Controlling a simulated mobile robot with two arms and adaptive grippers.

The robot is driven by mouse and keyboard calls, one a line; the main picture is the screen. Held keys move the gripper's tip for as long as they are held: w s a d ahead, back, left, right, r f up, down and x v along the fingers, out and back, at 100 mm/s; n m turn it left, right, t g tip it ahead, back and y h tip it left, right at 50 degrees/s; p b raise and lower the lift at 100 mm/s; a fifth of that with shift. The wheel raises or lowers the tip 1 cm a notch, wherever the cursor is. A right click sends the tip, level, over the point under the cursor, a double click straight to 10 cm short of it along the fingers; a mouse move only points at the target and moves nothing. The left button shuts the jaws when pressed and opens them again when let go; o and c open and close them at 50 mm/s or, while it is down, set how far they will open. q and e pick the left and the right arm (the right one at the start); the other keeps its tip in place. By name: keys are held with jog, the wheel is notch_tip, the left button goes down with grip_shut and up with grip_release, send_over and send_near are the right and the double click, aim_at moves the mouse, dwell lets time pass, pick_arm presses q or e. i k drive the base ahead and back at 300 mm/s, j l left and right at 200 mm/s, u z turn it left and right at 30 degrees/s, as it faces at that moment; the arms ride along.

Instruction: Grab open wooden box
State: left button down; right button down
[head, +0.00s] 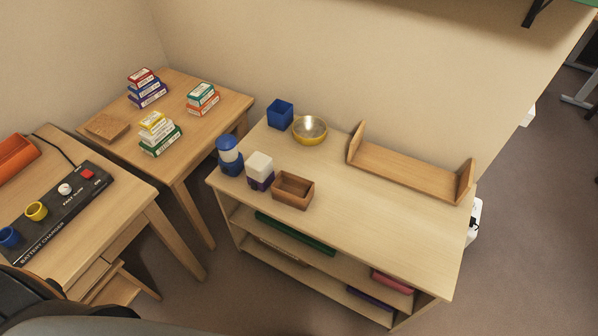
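The open wooden box (293,190) is a small brown rectangular box with no lid. It stands upright near the front edge of the light wooden shelf unit (380,236). A white and purple container (260,171) stands just to its left. The inside of the box looks empty from what shows. Neither of my grippers is in the head view. Only dark and grey parts of my own body show along the bottom left.
On the shelf top stand a blue and white jar (229,155), a blue cup (280,114), a yellow bowl (309,130) and a wooden book rack (408,172). The front right of the top is clear. Two tables stand left, one with card boxes, one with a battery charger (58,210).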

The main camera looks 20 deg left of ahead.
aim_at(289, 189)
jog(key=k+l+z, duration=0.1)
jog(key=l, duration=0.4)
jog(key=k+l+z, duration=0.1)
jog(key=l, duration=0.4)
jog(key=k+l+z, duration=0.1)
jog(key=l, duration=0.4)
